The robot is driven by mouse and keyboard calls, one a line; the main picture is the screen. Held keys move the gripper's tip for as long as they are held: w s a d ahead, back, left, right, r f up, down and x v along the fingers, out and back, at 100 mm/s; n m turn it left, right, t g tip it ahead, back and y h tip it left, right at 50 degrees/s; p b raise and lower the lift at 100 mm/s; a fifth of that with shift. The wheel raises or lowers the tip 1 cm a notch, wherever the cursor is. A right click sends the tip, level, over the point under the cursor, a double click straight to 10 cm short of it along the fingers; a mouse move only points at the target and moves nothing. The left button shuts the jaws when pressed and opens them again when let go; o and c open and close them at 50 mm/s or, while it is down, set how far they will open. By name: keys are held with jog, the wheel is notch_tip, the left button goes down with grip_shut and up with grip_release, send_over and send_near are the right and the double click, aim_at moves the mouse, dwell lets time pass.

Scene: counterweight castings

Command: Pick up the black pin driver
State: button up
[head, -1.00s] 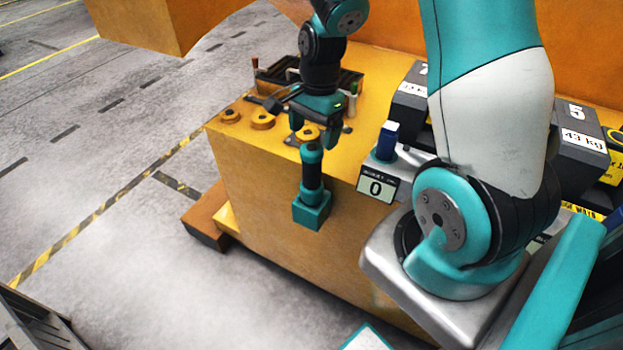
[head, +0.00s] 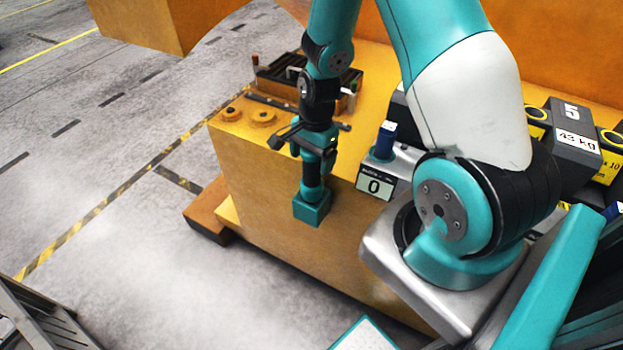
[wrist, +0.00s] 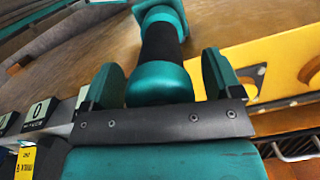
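The pin driver (head: 311,186) has a black grip between a teal rounded top and a square teal block. It stands roughly upright at the front face of the orange casting. In the wrist view, its black grip (wrist: 161,42) points away from me, with the teal top nearest. My gripper (head: 311,165) is lowered over its top. In the wrist view, the two teal fingers of my gripper (wrist: 162,82) stand on either side of the top. A narrow gap shows at the right finger, so it looks open. The head view hides the top behind my gripper.
A dark tool rack (head: 310,80) and round orange bosses (head: 263,117) are on top of the casting (head: 255,165). A display reading 0 (head: 375,185) and a blue-handled tool (head: 386,138) are close on the right. Dark weights (head: 572,135) stand farther right. The floor left is open.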

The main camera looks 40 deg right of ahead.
grip_shut()
jog(key=shift+r, duration=0.15)
